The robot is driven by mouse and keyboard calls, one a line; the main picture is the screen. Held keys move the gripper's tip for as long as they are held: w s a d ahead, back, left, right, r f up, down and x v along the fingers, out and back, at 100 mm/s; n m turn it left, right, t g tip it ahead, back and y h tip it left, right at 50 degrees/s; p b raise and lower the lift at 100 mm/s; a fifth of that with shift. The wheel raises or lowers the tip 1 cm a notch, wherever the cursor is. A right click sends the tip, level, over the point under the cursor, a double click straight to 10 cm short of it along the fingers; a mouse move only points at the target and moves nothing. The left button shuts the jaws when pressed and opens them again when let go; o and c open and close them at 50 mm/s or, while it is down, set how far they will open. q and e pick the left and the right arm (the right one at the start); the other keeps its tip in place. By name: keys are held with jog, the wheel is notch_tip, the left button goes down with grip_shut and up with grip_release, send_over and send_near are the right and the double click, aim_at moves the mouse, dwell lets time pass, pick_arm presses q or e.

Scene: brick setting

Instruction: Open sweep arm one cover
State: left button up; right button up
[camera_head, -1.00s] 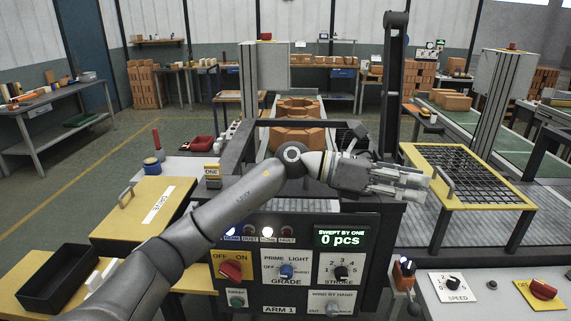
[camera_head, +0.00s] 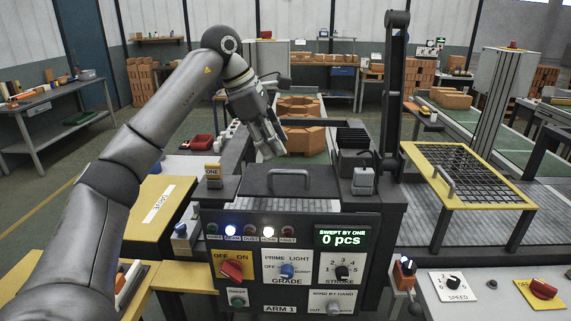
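The dark flat cover (camera_head: 262,185) with a metal bar handle (camera_head: 289,173) lies level on top of the machine marked ARM 1, and looks closed. My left gripper (camera_head: 272,152) hangs above and behind the cover, fingers pointing down, apart from the handle. Its fingers look spread, with nothing between them. My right gripper is not in view.
The front panel (camera_head: 290,250) has knobs, lamps and a display reading 0 pcs. A dark upright post (camera_head: 393,90) stands right of the cover, and a yellow-framed mesh guard (camera_head: 470,205) further right. Bricks (camera_head: 303,130) lie on the belt behind.

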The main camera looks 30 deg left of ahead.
aim_at(285, 171)
pick_arm(q)
jog(key=p+x, duration=0.1)
jog(key=x, duration=0.6)
jog(key=shift+f, duration=0.25)
grip_shut()
